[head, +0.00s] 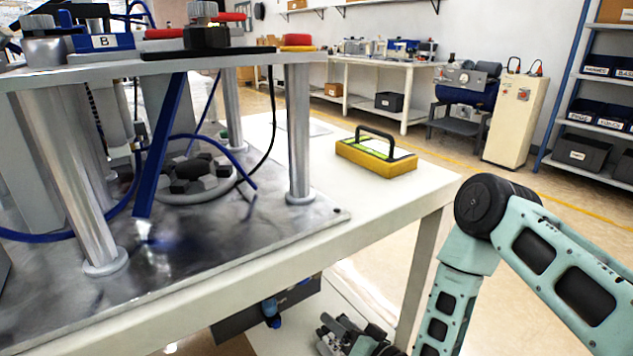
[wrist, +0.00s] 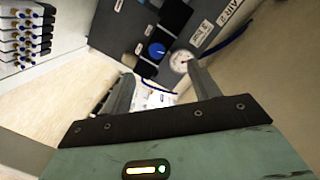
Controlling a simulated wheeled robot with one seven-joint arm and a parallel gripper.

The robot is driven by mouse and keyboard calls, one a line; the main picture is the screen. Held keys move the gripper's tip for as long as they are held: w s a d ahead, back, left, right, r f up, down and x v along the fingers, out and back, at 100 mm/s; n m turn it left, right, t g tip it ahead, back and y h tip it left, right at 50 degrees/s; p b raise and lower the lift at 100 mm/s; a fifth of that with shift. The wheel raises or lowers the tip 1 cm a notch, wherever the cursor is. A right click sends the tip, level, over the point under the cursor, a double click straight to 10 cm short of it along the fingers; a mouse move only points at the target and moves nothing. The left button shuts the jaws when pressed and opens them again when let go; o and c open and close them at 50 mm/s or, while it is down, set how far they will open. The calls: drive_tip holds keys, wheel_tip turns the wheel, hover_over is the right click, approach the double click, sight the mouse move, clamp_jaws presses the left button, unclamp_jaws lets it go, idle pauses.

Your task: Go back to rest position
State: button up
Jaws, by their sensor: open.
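My gripper (wrist: 162,84) is open in the wrist view, with its two grey fingers apart and nothing held between them. In the head view my gripper (head: 335,328) is low at the bottom edge, below the level of the tabletop and beside the front of the white table (head: 380,205). My teal arm bends at the right and reaches down to it. Beyond the fingers in the wrist view is a dark panel (wrist: 118,32) with a round gauge (wrist: 181,60) and a blue knob (wrist: 156,50).
The bowl feeder rig (head: 170,55) with metal posts stands on the table at left. A yellow-green tool with a black handle (head: 376,155) lies on the table. Open floor lies right of the table.

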drive_tip(key=s+a+r+n+g+h, duration=0.3)
drive_tip(key=r+n+g, duration=0.4)
drive_tip(key=r, duration=0.4)
drive_tip(key=s+d+r+n+g+h, duration=0.1)
drive_tip(key=s+d+r+g+h, duration=0.1)
drive_tip(key=s+d+r, duration=0.45)
drive_tip(key=s+d+r+g+h+p, duration=0.1)
drive_tip(key=s+r+g+h, duration=0.2)
drive_tip(key=s, duration=0.6)
drive_tip(key=s+d+r+n+g+h, duration=0.1)
drive_tip(key=s+d+r+h, duration=0.1)
drive_tip(key=s+d+r, duration=0.35)
wheel_tip(320, 180, up, 28)
drive_tip(key=s+a+p, duration=0.1)
drive_tip(key=a+p, duration=0.1)
drive_tip(key=p, duration=2.6)
drive_tip(key=shift+s, duration=0.1)
